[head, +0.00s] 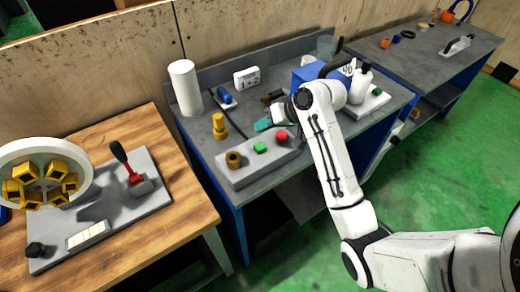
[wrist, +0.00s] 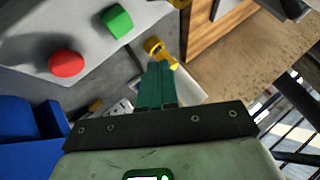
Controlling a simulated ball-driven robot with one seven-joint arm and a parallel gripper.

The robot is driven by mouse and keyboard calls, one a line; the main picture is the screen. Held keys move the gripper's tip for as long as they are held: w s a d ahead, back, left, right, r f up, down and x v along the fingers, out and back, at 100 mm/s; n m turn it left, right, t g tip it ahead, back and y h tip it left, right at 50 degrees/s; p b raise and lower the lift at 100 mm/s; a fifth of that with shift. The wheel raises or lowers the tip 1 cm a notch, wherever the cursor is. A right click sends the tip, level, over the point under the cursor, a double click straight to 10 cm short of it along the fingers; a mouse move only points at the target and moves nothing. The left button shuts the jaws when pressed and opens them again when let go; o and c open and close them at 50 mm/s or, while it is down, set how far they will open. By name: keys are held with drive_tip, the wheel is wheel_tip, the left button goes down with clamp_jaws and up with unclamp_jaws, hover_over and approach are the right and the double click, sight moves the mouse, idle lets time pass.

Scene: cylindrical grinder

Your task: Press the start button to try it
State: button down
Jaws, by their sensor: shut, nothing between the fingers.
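A grey control box (head: 245,172) lies on the grey bench. It bears a green button (head: 260,148) in the middle and a red button (head: 281,136) at its right end. No label can be read on either. In the wrist view the green button (wrist: 117,20) is at upper middle and the red button (wrist: 66,63) at left. My gripper (head: 263,124) has teal fingers and is just behind the box, beyond the green button in the head view. In the wrist view my gripper (wrist: 157,68) is shut and empty, with its fingertips apart from both buttons.
A brass-coloured knob (head: 234,160) stands on the box's left end. A yellow fixture (head: 219,125) stands behind it, near a white cylinder (head: 185,87). A blue machine part (head: 305,73) and a white bottle (head: 360,84) are to the right. A wooden table (head: 180,222) is at left.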

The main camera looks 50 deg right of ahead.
sight(263, 147)
wheel_tip(263, 147, down, 3)
drive_tip(key=shift+f+b, duration=0.1)
drive_tip(key=shift+b, duration=0.9)
drive_tip(key=shift+f, duration=0.9)
drive_tip(key=shift+f, duration=0.2)
idle(0.3)
drive_tip(key=shift+f, duration=0.2)
drive_tip(key=shift+f+b, duration=0.45)
drive_tip(key=shift+f, duration=0.15)
idle(0.8)
drive_tip(key=shift+r, duration=0.2)
drive_tip(key=shift+r+p, duration=0.85)
drive_tip(key=shift+p, duration=0.3)
